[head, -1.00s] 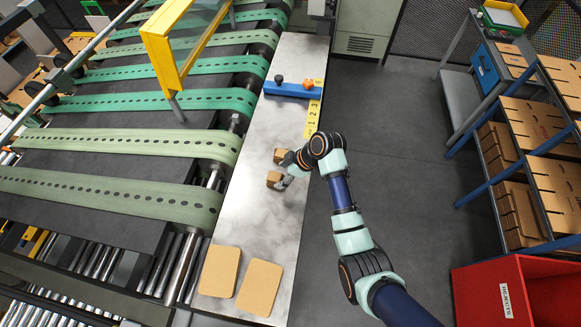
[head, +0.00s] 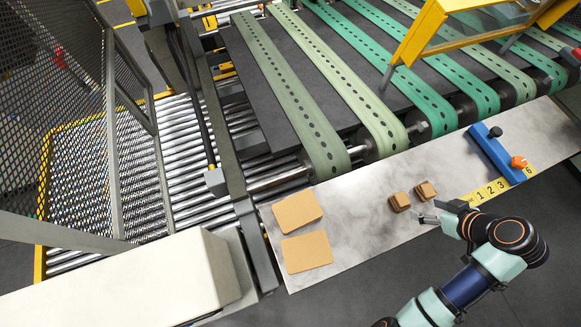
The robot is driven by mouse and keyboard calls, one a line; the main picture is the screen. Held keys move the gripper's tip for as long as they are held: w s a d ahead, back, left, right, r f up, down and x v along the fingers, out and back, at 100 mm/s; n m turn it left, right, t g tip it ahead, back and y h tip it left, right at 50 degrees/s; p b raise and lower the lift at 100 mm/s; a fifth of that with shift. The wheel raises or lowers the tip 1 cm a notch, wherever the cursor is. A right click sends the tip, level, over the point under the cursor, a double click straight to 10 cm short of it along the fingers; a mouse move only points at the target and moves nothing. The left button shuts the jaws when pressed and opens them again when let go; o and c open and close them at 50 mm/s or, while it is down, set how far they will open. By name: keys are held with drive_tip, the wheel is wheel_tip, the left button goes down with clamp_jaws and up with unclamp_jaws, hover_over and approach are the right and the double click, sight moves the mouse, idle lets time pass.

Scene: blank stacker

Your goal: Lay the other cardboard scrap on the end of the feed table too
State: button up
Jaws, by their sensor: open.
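Two flat tan cardboard pieces lie side by side on the left end of the pale feed table (head: 352,235): an upper one (head: 297,211) and a lower one (head: 307,252). They lie flat, with a narrow gap between them. Two small brown cardboard blocks or stacks, a left one (head: 399,201) and a right one (head: 426,190), sit further right on the table. My gripper (head: 427,217) is open and empty just on the near side of these blocks, by the table's front edge. Its exact height above the table is hard to tell.
A blue bar with knobs (head: 497,152) and a yellow numbered strip (head: 488,190) lie on the right part of the table. Green belts (head: 365,75) run behind it. A white box-shaped housing (head: 120,282) stands at lower left. The table between cards and blocks is clear.

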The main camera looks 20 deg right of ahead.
drive_tip(key=w+a+r+t+h, duration=0.1)
drive_tip(key=w+a+r, duration=0.2)
drive_tip(key=w+a, duration=0.5)
drive_tip(key=w+a+r+t+h, duration=0.1)
drive_tip(key=w+a+r, duration=0.2)
drive_tip(key=w+a, duration=0.45)
drive_tip(key=a+r+t, duration=0.1)
drive_tip(key=a+r, duration=0.2)
drive_tip(key=a, duration=0.5)
drive_tip(key=a+r+t+y, duration=0.1)
drive_tip(key=a+r, duration=0.3)
drive_tip(key=a, duration=0.5)
drive_tip(key=s+a+r+m+t, duration=0.1)
drive_tip(key=a+r, duration=0.3)
drive_tip(key=a, duration=0.4)
drive_tip(key=shift+a+r+t+y, duration=0.2)
drive_tip(key=shift+t+y, duration=0.1)
drive_tip(key=shift+t, duration=0.4)
drive_tip(key=shift+c, duration=0.2)
